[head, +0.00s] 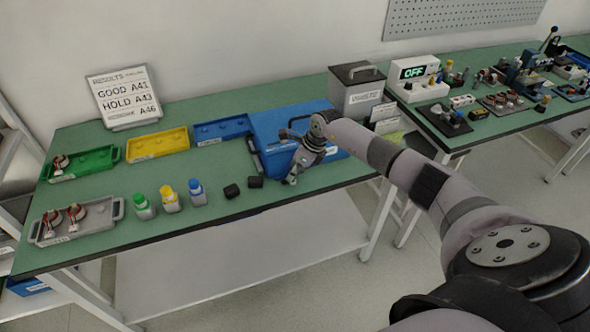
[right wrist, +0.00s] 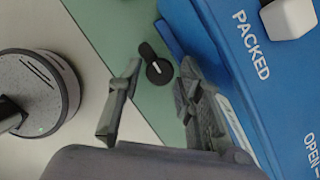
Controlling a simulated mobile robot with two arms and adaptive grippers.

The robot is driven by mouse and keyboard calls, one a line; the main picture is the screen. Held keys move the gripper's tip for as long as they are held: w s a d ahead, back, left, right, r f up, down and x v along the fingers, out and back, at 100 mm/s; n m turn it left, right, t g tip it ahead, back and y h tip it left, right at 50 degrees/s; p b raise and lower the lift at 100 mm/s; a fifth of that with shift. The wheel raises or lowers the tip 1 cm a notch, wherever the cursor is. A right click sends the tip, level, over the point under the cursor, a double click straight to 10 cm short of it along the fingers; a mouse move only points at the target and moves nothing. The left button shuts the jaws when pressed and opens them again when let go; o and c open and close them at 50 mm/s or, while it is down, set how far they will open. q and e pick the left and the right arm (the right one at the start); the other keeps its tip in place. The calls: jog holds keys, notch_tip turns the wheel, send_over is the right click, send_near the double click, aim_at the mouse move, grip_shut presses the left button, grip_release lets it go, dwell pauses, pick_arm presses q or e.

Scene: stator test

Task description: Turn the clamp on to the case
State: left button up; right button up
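The blue case (head: 268,122) stands at the right end of the near green table. In the right wrist view the case (right wrist: 226,35) is on the right, marked PACKED, with part of another word below. A black turning piece with a white mark (right wrist: 154,66), which looks like the clamp, sits on the green surface beside the case, apart from its wall. My right gripper (head: 293,177) is at the case's front side. In its wrist view the gripper (right wrist: 160,82) is open and empty, its fingertips on either side of the black piece. My left gripper is not in view.
Blue (head: 222,128), yellow (head: 158,144), green (head: 81,164) and grey (head: 77,222) trays lie farther left. The table's front edge is close.

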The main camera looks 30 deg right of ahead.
jog(key=shift+c, duration=0.5)
grip_shut()
